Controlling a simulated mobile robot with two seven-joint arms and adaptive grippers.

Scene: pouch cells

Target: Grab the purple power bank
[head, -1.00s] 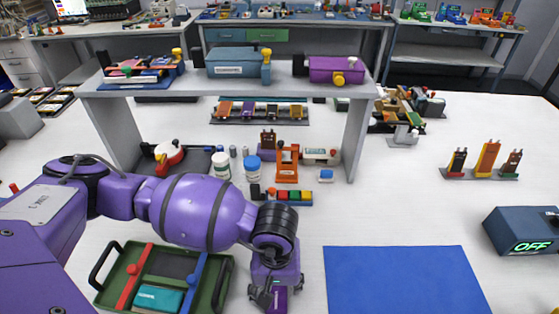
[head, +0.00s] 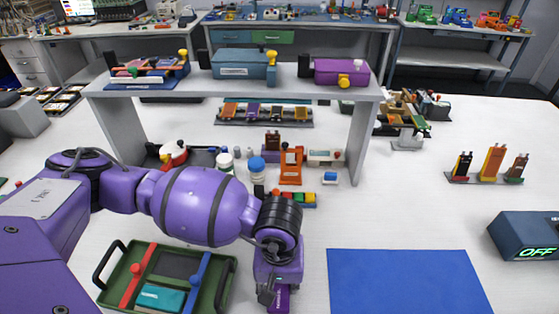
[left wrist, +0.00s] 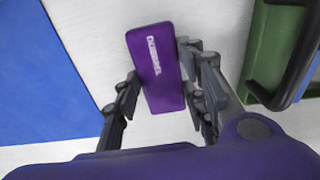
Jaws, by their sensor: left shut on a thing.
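The purple power bank (left wrist: 156,66) shows in the left wrist view, a flat purple block with white lettering on its upper face. It lies between the fingers of my left gripper (left wrist: 160,97), which is shut on it. In the head view, my left gripper (head: 272,298) points down at the bottom edge of the picture, and a bit of the power bank (head: 282,300) shows there, partly hidden by the gripper. I cannot tell whether it touches the table. My right gripper is not in view.
A green tray (head: 228,290) with black handles stands left of the gripper, and a blue mat (head: 405,280) lies to the right. A grey raised shelf (head: 290,92) stands behind. A dark box (head: 520,232) reading OFF is at the right. White table is clear between.

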